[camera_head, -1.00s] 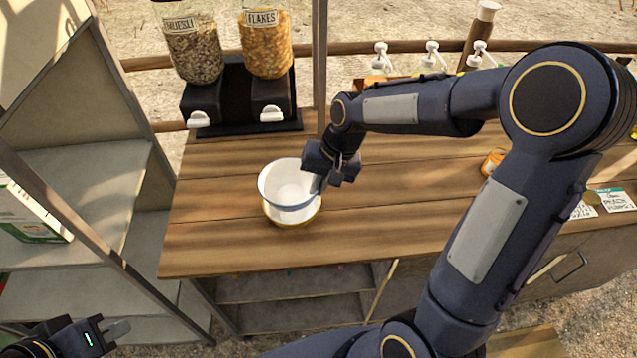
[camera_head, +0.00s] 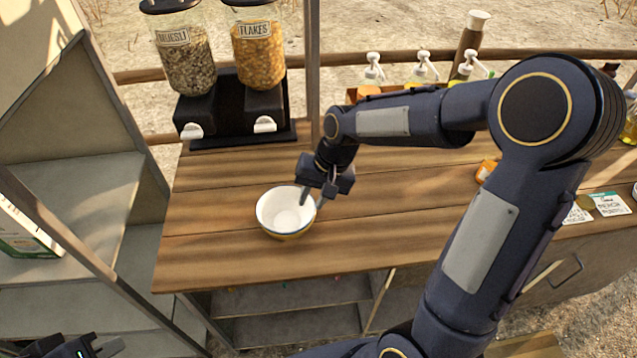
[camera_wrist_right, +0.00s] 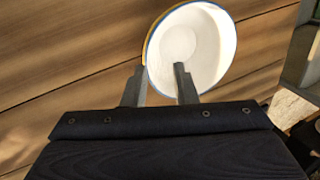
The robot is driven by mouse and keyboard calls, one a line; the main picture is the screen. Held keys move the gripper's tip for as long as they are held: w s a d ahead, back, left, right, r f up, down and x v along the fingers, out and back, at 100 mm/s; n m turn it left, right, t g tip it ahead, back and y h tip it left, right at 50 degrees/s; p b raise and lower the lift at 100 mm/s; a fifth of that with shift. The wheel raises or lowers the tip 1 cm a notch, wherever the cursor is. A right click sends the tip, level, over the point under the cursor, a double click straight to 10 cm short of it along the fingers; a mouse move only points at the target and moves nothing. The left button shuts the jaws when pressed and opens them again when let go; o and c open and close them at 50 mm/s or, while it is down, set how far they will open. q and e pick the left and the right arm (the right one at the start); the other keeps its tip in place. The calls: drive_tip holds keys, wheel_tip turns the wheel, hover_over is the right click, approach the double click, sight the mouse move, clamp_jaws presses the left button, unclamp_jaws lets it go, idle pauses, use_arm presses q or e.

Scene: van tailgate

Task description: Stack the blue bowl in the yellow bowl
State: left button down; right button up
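The blue bowl (camera_head: 286,207), white inside with a blue rim, sits inside the yellow bowl (camera_head: 285,235) on the wooden counter. Only a thin yellow band of the yellow bowl shows below and beside the blue one. My right gripper (camera_head: 312,200) is at the bowls' right side. In the right wrist view its fingers (camera_wrist_right: 160,88) are apart, one over the inside of the blue bowl (camera_wrist_right: 205,50) and one outside the rim. A yellow edge (camera_wrist_right: 148,42) shows along that rim. My left gripper (camera_head: 100,350) is partly cut off at the bottom left corner.
Two cereal dispensers, muesli (camera_head: 185,62) and flakes (camera_head: 259,55), stand on a black base at the back left. Pump bottles (camera_head: 421,70) stand at the back right. An orange jar (camera_head: 487,170) and cards (camera_head: 609,204) lie to the right. The counter around the bowls is mostly clear.

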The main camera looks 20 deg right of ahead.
drive_tip(key=v, duration=1.1)
drive_tip(key=s+a+f+n+t, duration=0.1)
drive_tip(key=s+n+t, duration=0.2)
drive_tip(key=s, duration=1.5)
drive_tip(key=shift+a+f+t, duration=0.15)
drive_tip(key=shift+f+t, duration=0.25)
drive_tip(key=shift+t, duration=0.2)
drive_tip(key=shift+s, duration=0.1)
